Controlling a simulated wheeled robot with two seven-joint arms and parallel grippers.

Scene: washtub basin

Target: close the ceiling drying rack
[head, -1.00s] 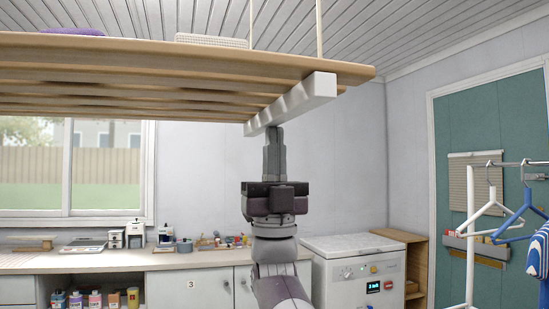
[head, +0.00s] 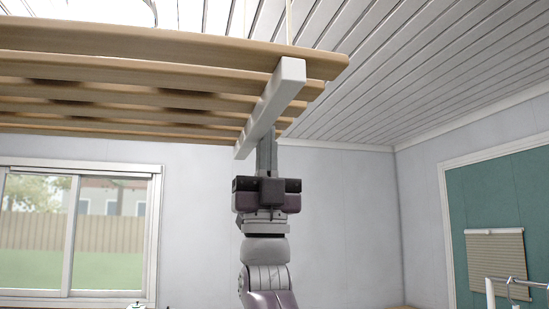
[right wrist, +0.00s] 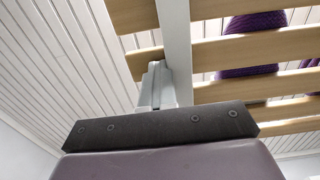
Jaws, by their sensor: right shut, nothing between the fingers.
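The ceiling drying rack (head: 150,60) hangs at the upper left of the head view, with long wooden slats and a white end crossbar (head: 277,104). In the right wrist view its slats (right wrist: 235,53) and crossbar (right wrist: 175,40) are seen from below. My right gripper (head: 266,142) points straight up under the crossbar, shut and empty. Its fingertips (right wrist: 156,68) are at or very close to the crossbar's underside; I cannot tell if they touch. My left gripper is not in view.
Purple cloth (right wrist: 250,48) shows between the slats. A cord (head: 290,22) runs up from the rack to the slatted ceiling (head: 420,70). A window (head: 80,235) is at the left and a teal door (head: 500,200) at the right. The wall between is clear.

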